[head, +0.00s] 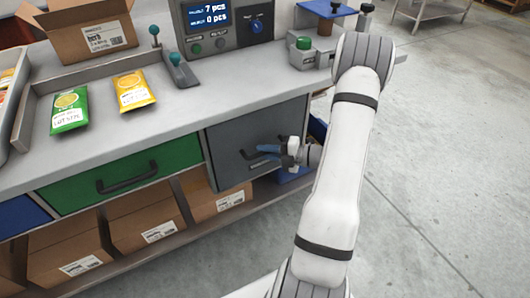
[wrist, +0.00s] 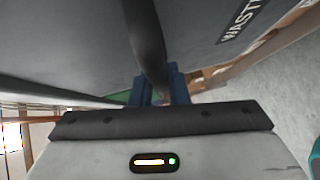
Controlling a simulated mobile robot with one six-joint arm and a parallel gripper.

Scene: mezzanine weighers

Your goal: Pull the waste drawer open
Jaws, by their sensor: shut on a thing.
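The waste drawer (head: 235,165) is the grey drawer under the right end of the counter. Its front seems to stand slightly proud of the green drawer beside it; how far is hard to tell. Part of its label, "WAST", reads in the wrist view on the grey front (wrist: 205,25). My gripper (head: 272,150) reaches in from the right. Its blue fingers (wrist: 160,88) are shut around the dark bar handle (wrist: 146,42), one on each side. The handle's far part is partly hidden by the fingers in the head view.
A green drawer (head: 160,165) with a dark handle is left of the waste drawer. Cardboard boxes (head: 140,225) stand on the shelf below. The counter (head: 190,112) holds yellow (head: 134,90) and green (head: 70,110) packets and a weigher display (head: 207,15).

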